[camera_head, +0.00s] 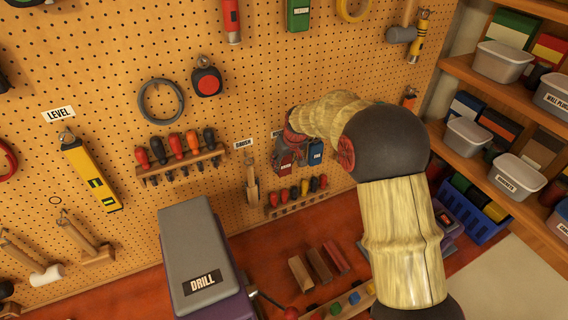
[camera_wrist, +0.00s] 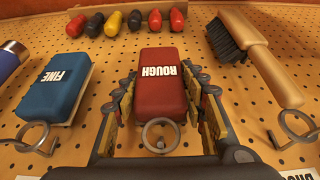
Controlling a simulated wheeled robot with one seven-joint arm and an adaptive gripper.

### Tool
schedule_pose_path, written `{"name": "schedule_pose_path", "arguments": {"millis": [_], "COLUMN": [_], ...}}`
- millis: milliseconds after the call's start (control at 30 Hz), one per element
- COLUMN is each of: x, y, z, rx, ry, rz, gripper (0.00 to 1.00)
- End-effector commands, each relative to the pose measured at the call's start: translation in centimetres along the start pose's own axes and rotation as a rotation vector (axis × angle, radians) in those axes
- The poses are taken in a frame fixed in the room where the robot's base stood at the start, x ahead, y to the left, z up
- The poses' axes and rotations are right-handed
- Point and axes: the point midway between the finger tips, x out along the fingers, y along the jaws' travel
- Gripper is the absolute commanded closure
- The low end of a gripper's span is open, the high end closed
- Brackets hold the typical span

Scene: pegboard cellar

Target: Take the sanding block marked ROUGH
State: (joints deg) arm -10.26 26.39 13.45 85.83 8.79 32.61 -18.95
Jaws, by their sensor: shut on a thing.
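The red sanding block marked ROUGH (camera_wrist: 162,88) is at the middle of the wrist view, its label upside down there. My gripper (camera_wrist: 163,102) has one finger along each side of it and is shut on it. A metal hook ring (camera_wrist: 160,135) shows at the block's near end, still at the pegboard. In the head view the red block (camera_head: 284,164) is by the pegboard, partly covered by my gripper (camera_head: 288,143). The blue block marked FINE (camera_wrist: 56,88) hangs just beside it and also shows in the head view (camera_head: 316,153).
A wooden-handled brush (camera_wrist: 262,60) hangs on the block's other side. Several coloured-handled tools stand in a rack (camera_head: 298,203) just below the blocks. A drill case (camera_head: 200,250) stands on the bench at front. Shelves with bins (camera_head: 505,62) line the right.

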Motion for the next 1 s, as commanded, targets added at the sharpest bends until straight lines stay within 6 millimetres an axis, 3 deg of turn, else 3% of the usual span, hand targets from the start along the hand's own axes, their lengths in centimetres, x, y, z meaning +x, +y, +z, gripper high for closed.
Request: {"name": "schedule_pose_path", "arguments": {"millis": [267, 367, 667, 1000], "x": [-1.4, -1.7, -3.5, -6.3], "y": [0.0, 0.0, 0.0, 0.1], "z": [-0.7, 0.4, 4.9, 11.7], "rx": [0.000, 0.000, 0.001, 0.001], "ry": [0.004, 0.000, 0.002, 0.002], "rz": [0.001, 0.000, 0.001, 0.001], "gripper": [0.86, 0.86, 0.86, 0.86]}}
